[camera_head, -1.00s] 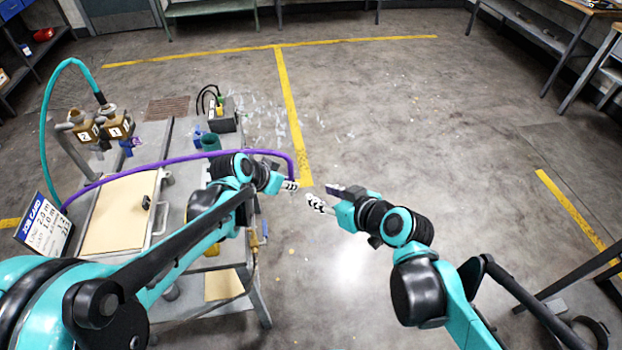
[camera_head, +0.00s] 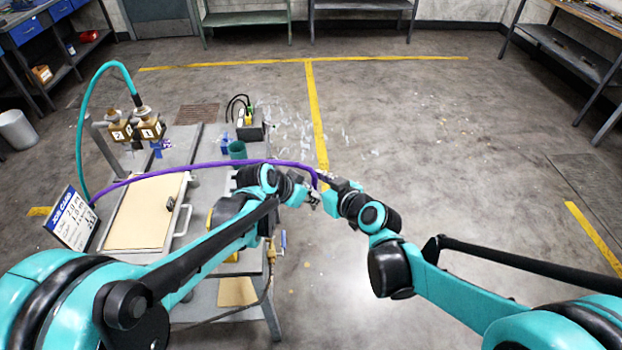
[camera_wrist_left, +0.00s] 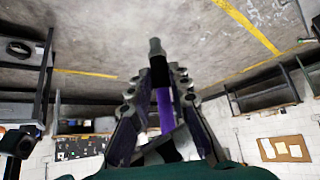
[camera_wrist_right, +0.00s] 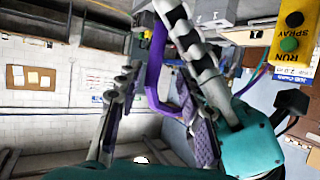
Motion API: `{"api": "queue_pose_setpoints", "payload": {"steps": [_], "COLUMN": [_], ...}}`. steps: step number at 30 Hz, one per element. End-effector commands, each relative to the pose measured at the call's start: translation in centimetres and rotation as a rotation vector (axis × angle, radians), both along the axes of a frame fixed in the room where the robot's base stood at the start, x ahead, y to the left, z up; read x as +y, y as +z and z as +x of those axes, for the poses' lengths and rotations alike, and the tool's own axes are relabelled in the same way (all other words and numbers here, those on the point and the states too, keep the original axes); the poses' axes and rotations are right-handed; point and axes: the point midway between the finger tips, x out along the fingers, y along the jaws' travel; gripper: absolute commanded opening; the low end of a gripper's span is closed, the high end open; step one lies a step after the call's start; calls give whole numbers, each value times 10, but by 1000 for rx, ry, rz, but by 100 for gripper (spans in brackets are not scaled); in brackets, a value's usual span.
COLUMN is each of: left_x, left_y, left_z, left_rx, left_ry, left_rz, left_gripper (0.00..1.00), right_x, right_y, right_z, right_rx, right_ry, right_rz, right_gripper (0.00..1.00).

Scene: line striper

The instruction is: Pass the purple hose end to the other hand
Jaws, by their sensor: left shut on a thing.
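The purple hose (camera_head: 220,163) arches over the bench and bends down at its right end, where my two grippers meet. My left gripper (camera_head: 306,194) is shut on the hose near its end. In the left wrist view, the purple hose (camera_wrist_left: 165,108) runs between the fingers, and its black end with a grey tip (camera_wrist_left: 155,48) sticks out past them. My right gripper (camera_head: 330,184) is close beside the left one. In the right wrist view its fingers are spread, with the purple hose (camera_wrist_right: 154,75) showing between them. Contact between the right fingers and the hose cannot be made out.
A job card (camera_head: 72,217) stands at the left. The floor to the right is open.

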Motion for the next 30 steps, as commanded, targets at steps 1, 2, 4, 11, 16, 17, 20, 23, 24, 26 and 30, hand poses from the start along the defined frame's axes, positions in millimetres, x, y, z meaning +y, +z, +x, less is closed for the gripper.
{"api": "queue_pose_setpoints", "payload": {"steps": [1,2,4,11,16,17,20,23,24,26,30], "left_x": [0,0,0,0,0,0,0,0,0,0,0], "left_y": [0,0,0,0,0,0,0,0,0,0,0], "left_z": [0,0,0,0,0,0,0,0,0,0,0], "left_rx": [0,0,0,0,0,0,0,-1,-1,-1,-1], "left_ry": [0,0,0,0,0,0,0,0,0,0,0], "left_rz": [0,0,0,0,0,0,0,-1,-1,-1,-1], "left_gripper": [0,0,0,0,0,0,0,0,0,28,42], "right_x": [3,4,7,9,9,9,9,9,9,9,9], "right_y": [-2,-3,-5,-7,-7,-7,-7,-7,-7,-7,-6], "right_z": [5,6,10,13,12,12,12,12,12,12,12], "right_rx": [-1,-1,0,0,1,1,1,1,1,1,1], "right_ry": [0,0,0,0,0,0,0,1,1,1,1], "right_rz": [-1,-1,1,1,1,1,1,1,1,1,1], "right_gripper": [37,37,37,37,27,19,0,0,0,0,0]}}
